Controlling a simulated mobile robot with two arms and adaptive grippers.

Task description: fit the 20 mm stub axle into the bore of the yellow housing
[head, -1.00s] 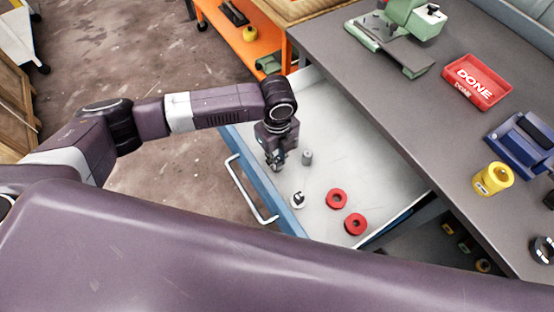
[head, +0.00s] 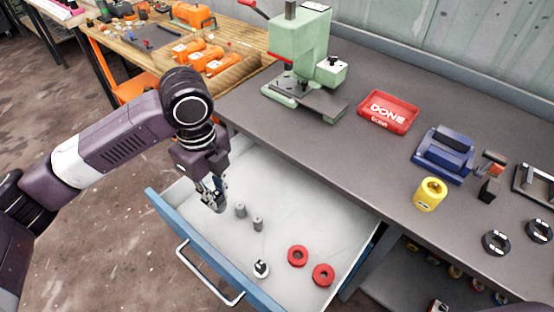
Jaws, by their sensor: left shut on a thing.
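My left gripper (head: 216,203) is over the left part of the open drawer (head: 318,200), pointing down and shut on a small grey piece that looks like a stub axle. The fingers mostly hide it, and its size cannot be read. Two grey cylindrical stub axles stand in the drawer just right of the gripper, one nearer (head: 240,210) and one farther right (head: 258,223). My right gripper is not in view.
On the bench are a green press (head: 300,60), a red DONE tray (head: 389,112), a blue fixture (head: 444,155) and black rings (head: 496,243). The bench between drawer and tray is clear.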

